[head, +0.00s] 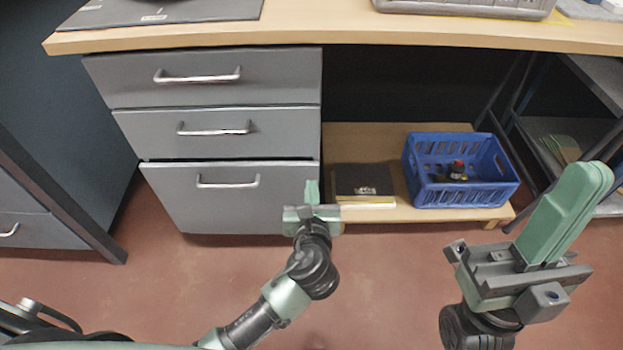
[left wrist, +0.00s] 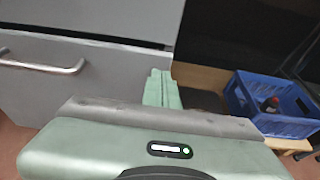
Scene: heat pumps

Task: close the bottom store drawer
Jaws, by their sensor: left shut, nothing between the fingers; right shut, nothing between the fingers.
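The bottom drawer (head: 228,197) is the tall grey front with a bar handle (head: 228,182), lowest in the drawer unit under the bench. A dark gap along its top edge shows that it stands slightly out. Its front also shows in the left wrist view (left wrist: 105,83). My left gripper (head: 312,190) is shut and empty at the drawer's right edge, right of the handle; I cannot tell whether it touches. Its closed fingers show in the left wrist view (left wrist: 162,88). My right gripper (head: 585,185) is shut and empty, raised at the right, away from the drawer.
Two drawers (head: 200,80) above look shut. A low wooden shelf (head: 375,140) right of the unit holds a blue crate (head: 460,197) with small items and a dark flat box (head: 363,180). A dark metal rack stands at the far right. The red floor (head: 170,270) in front is clear.

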